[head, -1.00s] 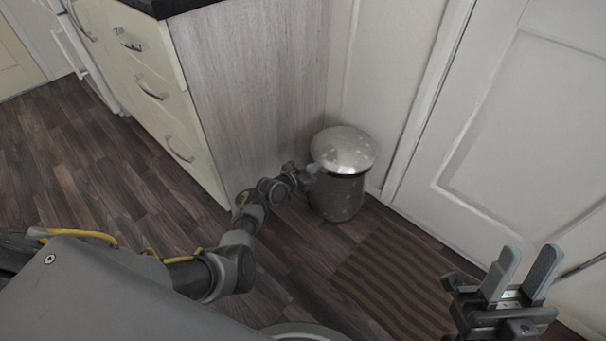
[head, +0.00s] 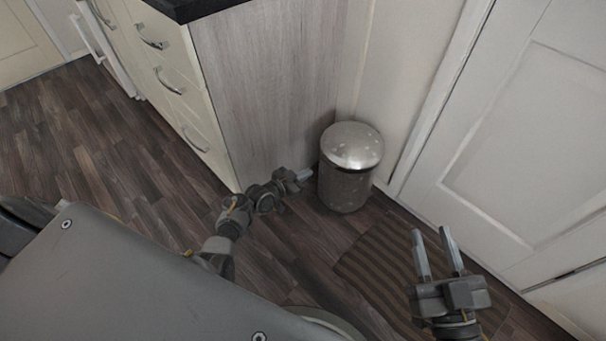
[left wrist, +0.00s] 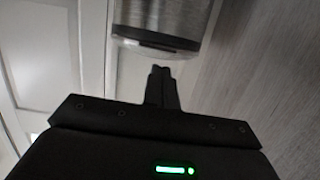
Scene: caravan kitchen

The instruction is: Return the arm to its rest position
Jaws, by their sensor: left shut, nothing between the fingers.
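My left arm comes in from the left in the head view, low over the floor. Its gripper (head: 304,175) is shut and empty, its tip just left of a metal pedal bin (head: 345,182). I cannot tell for certain whether the tip touches the bin. My right gripper (head: 436,243) is at the lower right of the head view, its two fingers apart and pointing up, with nothing between them.
The bin stands upright with its lid closed, between the wood-grain cabinet side (head: 270,90) and a white panelled door (head: 530,130). A brown striped mat (head: 375,262) lies in front of it. Open wood floor (head: 100,150) lies to the left, beside the drawers (head: 175,80).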

